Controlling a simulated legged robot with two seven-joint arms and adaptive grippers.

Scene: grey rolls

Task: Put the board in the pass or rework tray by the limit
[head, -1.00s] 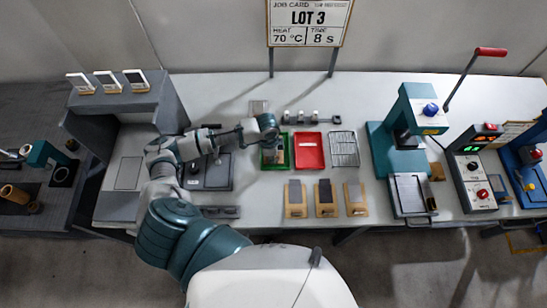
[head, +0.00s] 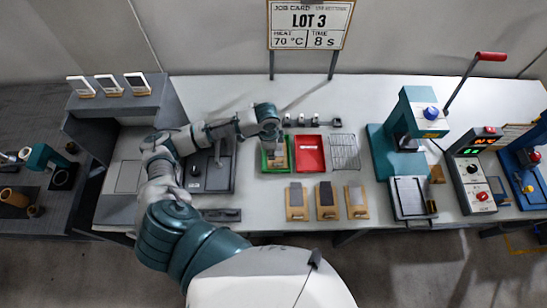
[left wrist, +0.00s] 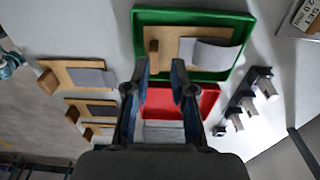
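A tan board with a grey sheet (head: 277,154) lies inside the green tray (head: 264,168). In the left wrist view the board's wooden part (left wrist: 165,60) and the curled-looking grey sheet (left wrist: 208,52) show within the green rim (left wrist: 190,14). The red tray (head: 310,168) is just right of the green one and looks empty; it also shows in the left wrist view (left wrist: 208,98). My left gripper (left wrist: 162,78) is open and empty, its fingertips over the near side of the green tray, apart from the board. My right gripper is not in view.
Several similar boards stand in a row in front of the trays, including one at the left (head: 296,202). A wire rack (head: 345,152) is right of the red tray. A small row of pegs (head: 312,122) lies behind. A teal press (head: 405,130) stands farther right.

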